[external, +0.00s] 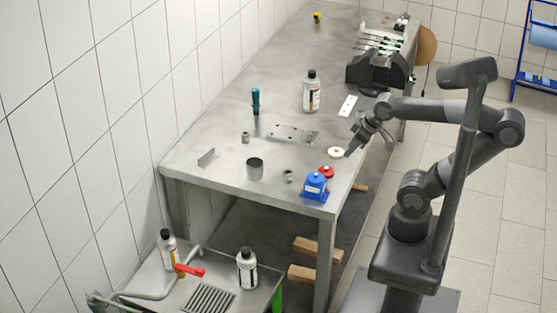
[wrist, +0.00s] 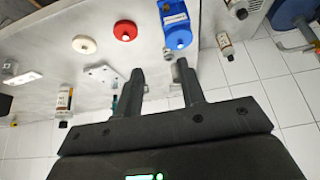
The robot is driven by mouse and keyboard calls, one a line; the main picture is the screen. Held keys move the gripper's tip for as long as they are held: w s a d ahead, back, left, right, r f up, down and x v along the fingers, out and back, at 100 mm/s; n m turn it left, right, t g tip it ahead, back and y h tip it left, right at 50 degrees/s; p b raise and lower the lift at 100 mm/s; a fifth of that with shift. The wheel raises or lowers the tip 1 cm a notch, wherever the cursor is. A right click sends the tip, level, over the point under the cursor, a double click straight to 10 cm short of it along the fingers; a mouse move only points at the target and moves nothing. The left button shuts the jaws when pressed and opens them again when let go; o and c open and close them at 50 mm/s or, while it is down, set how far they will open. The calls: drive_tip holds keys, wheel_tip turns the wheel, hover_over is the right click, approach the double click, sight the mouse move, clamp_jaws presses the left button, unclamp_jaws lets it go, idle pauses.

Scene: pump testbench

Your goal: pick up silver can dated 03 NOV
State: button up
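Three silver-grey cans with black caps and pale labels show in the external view. One can (external: 311,92) stands on the workbench left of the black vise. Another can (external: 167,250) stands at the left of the sink unit, and a third can (external: 246,268) stands at its right rear edge. In the wrist view one can (wrist: 64,104) shows at the left and another can (wrist: 225,45) at the upper right. No date is legible on any label. My gripper (external: 369,146) is above the bench's right edge, open and empty; its two spread fingers (wrist: 156,78) show in the wrist view.
Near my gripper on the workbench (external: 225,145) are a white disc (external: 336,152), a red part (external: 326,171) and a blue pump part (external: 315,187). A metal cup (external: 254,169), a drilled plate (external: 292,134) and a green-handled tool (external: 255,101) lie farther left. A black vise (external: 378,70) stands behind.

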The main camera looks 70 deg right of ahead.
drive_tip(key=shift+o, duration=0.4)
drive_tip(key=o, duration=1.1)
